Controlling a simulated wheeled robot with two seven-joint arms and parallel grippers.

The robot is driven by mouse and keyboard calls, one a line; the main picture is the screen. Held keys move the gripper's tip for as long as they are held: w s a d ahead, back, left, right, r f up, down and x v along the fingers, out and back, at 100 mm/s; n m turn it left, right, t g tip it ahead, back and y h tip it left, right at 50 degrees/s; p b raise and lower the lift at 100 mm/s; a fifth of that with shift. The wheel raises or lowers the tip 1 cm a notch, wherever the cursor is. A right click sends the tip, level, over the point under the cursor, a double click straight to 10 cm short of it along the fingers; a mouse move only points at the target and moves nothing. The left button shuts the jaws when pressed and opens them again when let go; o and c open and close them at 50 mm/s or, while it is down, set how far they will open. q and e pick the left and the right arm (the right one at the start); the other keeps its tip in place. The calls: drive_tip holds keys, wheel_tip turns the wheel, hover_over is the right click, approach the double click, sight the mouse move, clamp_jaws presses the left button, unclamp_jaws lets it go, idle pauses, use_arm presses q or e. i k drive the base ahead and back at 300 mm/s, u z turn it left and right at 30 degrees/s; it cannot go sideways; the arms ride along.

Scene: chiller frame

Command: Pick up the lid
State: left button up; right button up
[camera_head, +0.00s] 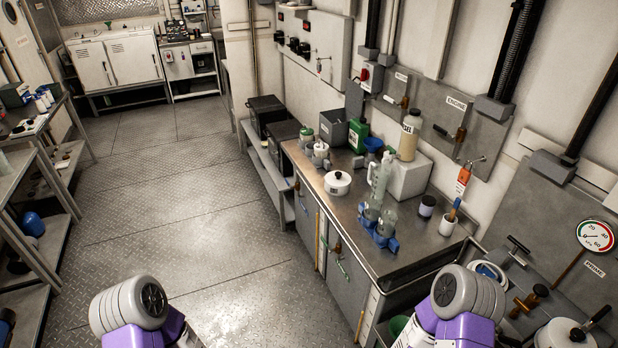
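A white round lid with a small dark knob (338,180) is on the left part of the steel counter (330,205), near its front edge. I cannot tell whether it lies flat on the counter or covers a shallow pot. Another white round lid or lidded pot with a black knob (560,336) is at the bottom right, partly cut off by the frame edge. Only purple and white links of my two arms show at the bottom. Both grippers are out of view, and neither lid is touched by anything of mine.
The counter also holds a green can (357,136), a cream bottle (409,135) on a white box (405,178), glassware in blue holders (380,215) and a dark jar (427,206). Shelves (30,160) line the left. The metal floor (180,190) between is clear.

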sight(337, 183)
drive_tip(key=u, duration=0.6)
drive_tip(key=i, duration=1.15)
drive_tip(key=u, duration=0.15)
